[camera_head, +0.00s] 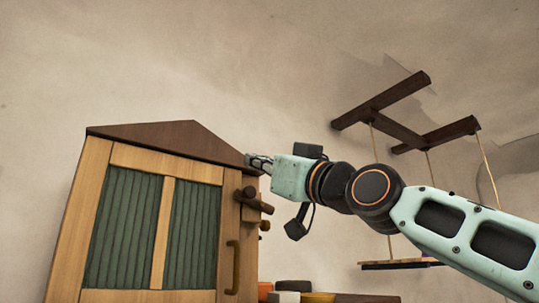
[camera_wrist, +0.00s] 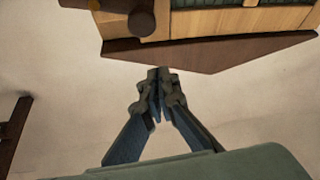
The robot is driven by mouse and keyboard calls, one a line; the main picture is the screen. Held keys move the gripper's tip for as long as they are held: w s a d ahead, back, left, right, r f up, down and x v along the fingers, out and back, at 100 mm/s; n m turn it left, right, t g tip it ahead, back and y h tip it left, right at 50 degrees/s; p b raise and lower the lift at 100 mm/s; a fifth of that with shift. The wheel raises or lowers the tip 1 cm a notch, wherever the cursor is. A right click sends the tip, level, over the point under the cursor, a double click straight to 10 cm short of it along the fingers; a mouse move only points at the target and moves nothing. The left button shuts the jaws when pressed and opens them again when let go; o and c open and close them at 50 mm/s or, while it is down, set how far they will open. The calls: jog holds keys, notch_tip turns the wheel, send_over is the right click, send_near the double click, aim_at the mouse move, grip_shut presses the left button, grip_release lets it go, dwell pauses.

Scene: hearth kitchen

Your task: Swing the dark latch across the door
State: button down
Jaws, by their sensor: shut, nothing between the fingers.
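The wooden cabinet's door (camera_head: 165,225) has green ribbed panels and looks closed in the head view. A dark latch (camera_head: 257,204) with a round knob-like end sits at the right edge of the cabinet front, its bar sticking out to the right. It also shows at the top of the wrist view (camera_wrist: 141,22), where the picture is upside down. My gripper (camera_head: 250,160) is shut and empty by the cabinet's upper right corner, above the latch. In the wrist view my fingertips (camera_wrist: 159,73) are close together, apart from the latch. Contact with the roof edge cannot be told.
The cabinet has a dark gabled top (camera_head: 170,137). A curved handle (camera_head: 233,266) is on the door below the latch. Bowls (camera_head: 290,287) stand at the lower right of it. A hanging shelf (camera_head: 402,264) is behind my arm. The wall above is clear.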

aim_at(257, 202)
jog(key=shift+w+f, duration=0.35)
jog(key=shift+f, duration=0.6)
jog(key=shift+w+f, duration=0.3)
jog(key=shift+f, duration=0.6)
